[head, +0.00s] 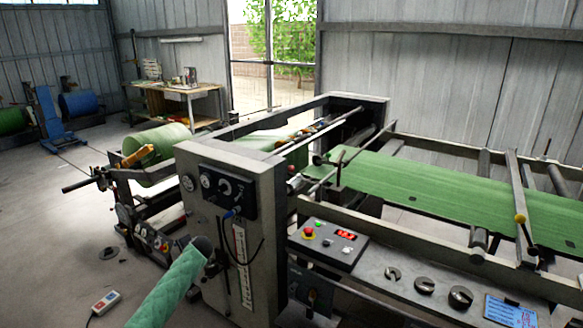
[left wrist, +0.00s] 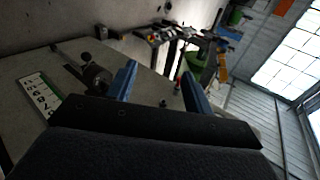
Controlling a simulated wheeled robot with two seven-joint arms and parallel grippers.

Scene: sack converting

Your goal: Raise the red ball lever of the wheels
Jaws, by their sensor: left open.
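A small red round spot (head: 292,169) shows beside the right edge of the grey machine cabinet in the head view; it may be the red ball lever, but it is too small to be sure. In the left wrist view a small red tip (left wrist: 178,82) shows beyond my fingers, close to the right finger; I cannot tell whether it is the same thing. My left gripper (left wrist: 158,80) is open, with nothing seen between its blue fingers. In the head view my left arm reaches up to the front of the cabinet (head: 262,200), and its fingers are mostly hidden. My right gripper is out of view.
A control box (head: 328,242) with a red button is right of the cabinet.

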